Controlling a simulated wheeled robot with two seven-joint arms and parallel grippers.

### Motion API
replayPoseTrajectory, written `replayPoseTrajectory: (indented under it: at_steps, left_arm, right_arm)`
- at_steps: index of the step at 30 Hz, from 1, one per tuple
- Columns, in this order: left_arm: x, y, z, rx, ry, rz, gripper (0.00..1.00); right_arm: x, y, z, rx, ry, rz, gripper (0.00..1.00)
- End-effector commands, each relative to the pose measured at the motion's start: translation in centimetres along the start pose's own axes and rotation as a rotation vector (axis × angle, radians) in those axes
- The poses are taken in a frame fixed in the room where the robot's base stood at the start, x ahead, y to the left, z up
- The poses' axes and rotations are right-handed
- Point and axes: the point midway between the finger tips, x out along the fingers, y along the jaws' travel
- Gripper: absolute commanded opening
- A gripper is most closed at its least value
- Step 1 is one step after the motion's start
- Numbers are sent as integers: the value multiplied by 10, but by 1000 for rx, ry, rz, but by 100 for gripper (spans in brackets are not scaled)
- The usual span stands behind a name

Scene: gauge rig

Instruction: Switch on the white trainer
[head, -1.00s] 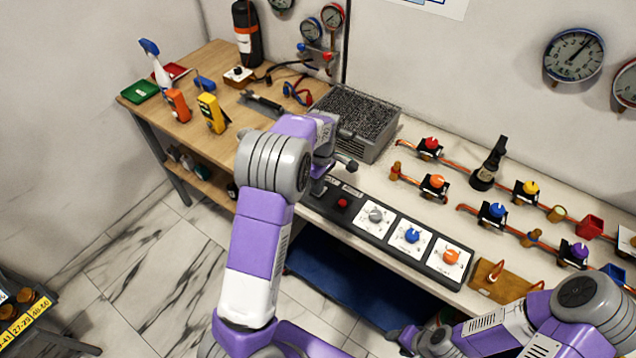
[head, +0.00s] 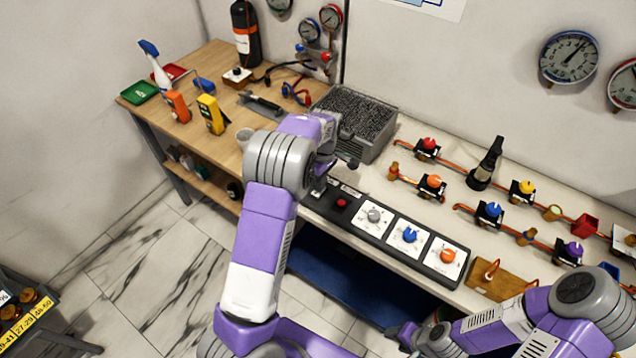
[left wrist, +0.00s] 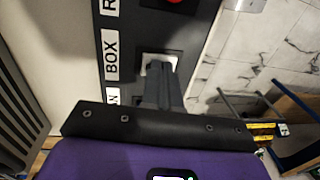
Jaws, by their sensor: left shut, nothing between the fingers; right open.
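A long black control panel (head: 387,238) lies along the bench's front edge. It carries a red button (head: 341,203) and white plates with a grey knob (head: 374,216), a blue knob (head: 409,235) and an orange knob (head: 447,255). No part is readable as "white trainer". My left gripper (head: 318,188) is shut and empty, pointing down at the panel's left end. In the left wrist view its fingers (left wrist: 160,82) are over a small white switch plate (left wrist: 158,62) beside a "BOX" label (left wrist: 110,50); contact is unclear. My right gripper (head: 408,338) is open at the bottom, away from the panel.
A grey mesh-topped case (head: 357,118) stands just behind my left gripper. Valves on copper pipes (head: 490,211) fill the bench to the right. A wooden bench (head: 215,65) at left holds meters and a white box (head: 238,75). A brown block (head: 497,281) sits right of the panel.

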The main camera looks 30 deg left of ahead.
Motion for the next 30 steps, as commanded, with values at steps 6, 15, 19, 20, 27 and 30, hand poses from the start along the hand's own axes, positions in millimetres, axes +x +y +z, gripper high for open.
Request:
replayPoseTrajectory:
  at_steps: [6, 15, 19, 20, 27, 30]
  left_arm:
    - [0, 0, 0, 0, 0, -1, 0]
    - [-29, -6, -1, -1, 0, -1, 0]
    - [-49, -11, -1, -2, 0, 1, 0]
    - [-56, -12, -1, -2, 0, 6, 0]
    - [-107, -25, -1, -1, 0, 4, 0]
    - [-121, -29, -1, -2, 0, 2, 0]
  right_arm:
    - [0, 0, 0, 0, 0, 0, 50]
    - [-25, -9, 1, 0, 0, 0, 50]
    - [-40, -15, 2, 0, 0, 0, 50]
    - [-38, -14, 2, 0, 1, 0, 50]
    - [-43, -16, 2, 0, 0, 0, 50]
    - [-45, -17, 2, 0, 0, 0, 50]
